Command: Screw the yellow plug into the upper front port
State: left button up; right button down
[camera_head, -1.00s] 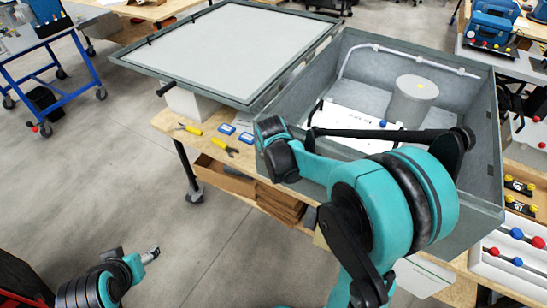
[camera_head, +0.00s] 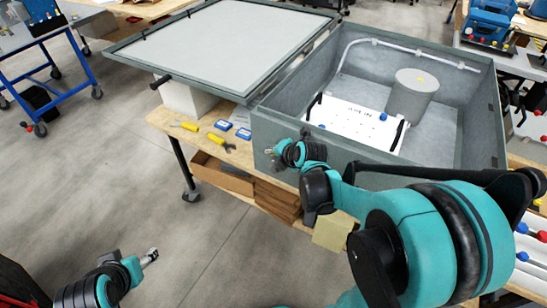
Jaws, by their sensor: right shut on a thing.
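The grey analyser case (camera_head: 385,165) stands open on the bench. My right gripper (camera_head: 274,153) is at the outside of its front wall, near the left front corner, and points left. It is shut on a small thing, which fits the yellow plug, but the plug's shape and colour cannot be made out. The upper front port cannot be made out at this size, and my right wrist covers part of the wall. I cannot tell whether the plug touches the port. My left gripper (camera_head: 151,256) is low at the left, over the floor, away from the case; its finger gap is unclear.
The case's lid (camera_head: 215,50) lies open to the left. Inside the case are a grey cylinder (camera_head: 411,98) and a white plate (camera_head: 352,122) with black handles. Yellow-handled tools (camera_head: 217,140) and blue-and-white boxes (camera_head: 223,125) lie on the bench left of the case.

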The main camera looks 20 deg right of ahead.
jog(key=shift+t+y+b, duration=0.3)
jog(key=shift+t+b, duration=0.1)
jog(key=shift+t, duration=0.1)
jog(key=c, duration=1.3)
grip_release()
jog(key=shift+s, duration=0.1)
jog(key=s+a+p, duration=0.1)
jog(key=s+a, duration=0.3)
jog(key=a, duration=0.1)
jog(key=shift+a, duration=0.3)
jog(key=s+a+r+m+g, duration=0.1)
jog(key=s+m, duration=0.7)
jog(key=m, duration=0.3)
jog(key=s+a+r+m+g+h, duration=0.1)
jog(key=s+r+m+g, duration=0.1)
jog(key=s+m, duration=0.5)
jog(key=m, duration=0.5)
jog(key=shift+s+a+r, duration=0.25)
jog(key=shift+s+a, duration=0.15)
